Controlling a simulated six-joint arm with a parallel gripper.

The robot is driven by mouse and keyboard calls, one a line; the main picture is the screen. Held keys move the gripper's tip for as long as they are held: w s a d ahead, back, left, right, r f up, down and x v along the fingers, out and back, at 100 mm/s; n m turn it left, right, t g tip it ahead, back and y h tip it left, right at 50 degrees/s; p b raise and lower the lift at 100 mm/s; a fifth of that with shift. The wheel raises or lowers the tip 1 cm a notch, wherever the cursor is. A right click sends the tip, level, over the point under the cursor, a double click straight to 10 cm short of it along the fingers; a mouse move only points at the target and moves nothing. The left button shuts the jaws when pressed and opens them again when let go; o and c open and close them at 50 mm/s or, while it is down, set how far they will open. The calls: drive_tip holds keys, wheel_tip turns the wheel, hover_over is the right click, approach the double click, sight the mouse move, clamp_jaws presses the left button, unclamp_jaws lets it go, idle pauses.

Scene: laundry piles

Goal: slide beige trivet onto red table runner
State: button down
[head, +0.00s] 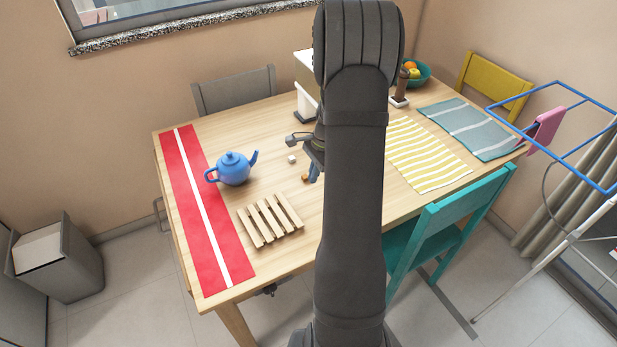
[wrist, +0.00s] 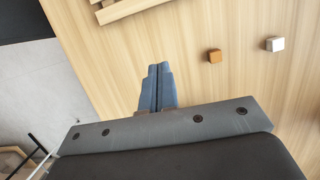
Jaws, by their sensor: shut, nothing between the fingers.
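The beige slatted trivet (head: 270,219) lies on the wooden table, just right of the red table runner (head: 182,166) and apart from it. The runner has a white stripe and lies along the table's left end. Part of the trivet shows at the top edge of the wrist view (wrist: 128,8). My gripper (head: 314,176) is to the right of the trivet, partly hidden behind my arm. In the wrist view my gripper's blue fingers (wrist: 158,68) are shut together and empty, over the table.
A blue teapot (head: 233,169) stands beside the runner behind the trivet. A white cube (wrist: 275,44) and an orange-brown cube (wrist: 215,56) lie near my gripper. A yellow striped cloth (head: 428,156) and a teal cloth (head: 470,128) lie at right. A teal chair (head: 450,217) stands at the near side.

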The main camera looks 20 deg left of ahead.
sight(254, 220)
drive_tip(key=x, duration=0.7)
drive_tip(key=shift+s+f, duration=0.1)
drive_tip(key=shift+f, duration=0.15)
drive_tip(key=shift+s+a, duration=0.9)
drive_tip(key=shift+a, duration=0.05)
drive_tip(key=shift+s+a, duration=0.5)
drive_tip(key=shift+a, duration=0.05)
drive_tip(key=s+a, duration=1.2)
drive_tip(key=shift+s+a, duration=0.15)
drive_tip(key=shift+s, duration=0.2)
drive_tip(key=w+d, duration=0.3)
drive_tip(key=shift+w+r, duration=0.15)
drive_tip(key=shift+r, duration=0.15)
drive_tip(key=v, duration=0.9)
drive_tip(key=shift+r, duration=0.2)
